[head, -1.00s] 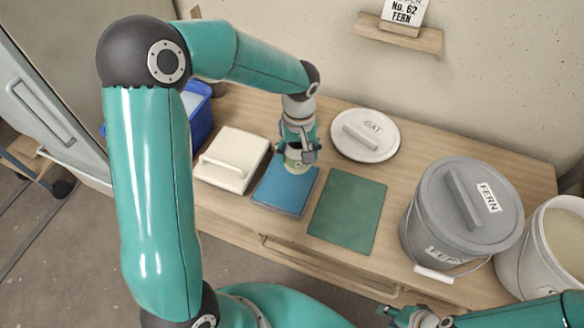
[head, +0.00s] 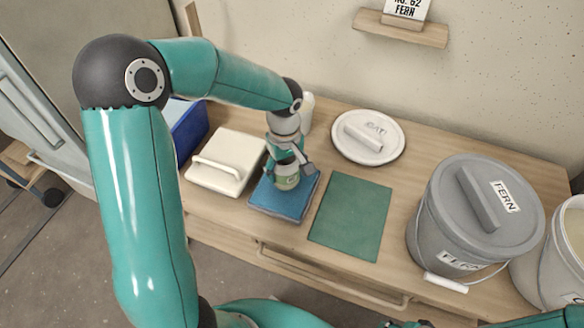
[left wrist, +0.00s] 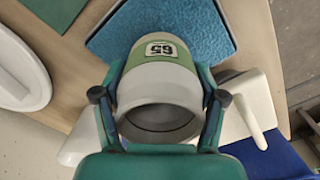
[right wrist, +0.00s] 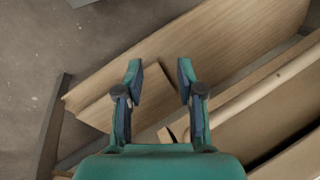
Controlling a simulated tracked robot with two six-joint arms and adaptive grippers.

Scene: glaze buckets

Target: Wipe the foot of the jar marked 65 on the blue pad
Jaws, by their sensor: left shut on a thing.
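The jar marked 65 (head: 288,182) is pale grey with a green band, and its number label (left wrist: 161,50) shows in the left wrist view. My left gripper (head: 288,166) is shut around the jar, one finger on each side (left wrist: 160,96). The jar is upright over the blue pad (head: 270,204), which also shows in the left wrist view (left wrist: 214,36). Its foot looks to be at the pad's surface, but firm contact cannot be told. My right gripper (right wrist: 160,70) is open and empty, off the table's front.
A white lidded box (head: 222,172) and a blue bin (head: 188,130) stand left of the pad. A green mat (head: 350,218) lies to its right, the OAT lid (head: 368,137) behind. The FERN bucket (head: 450,225) stands further right. A white bottle (head: 307,108) is behind my left wrist.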

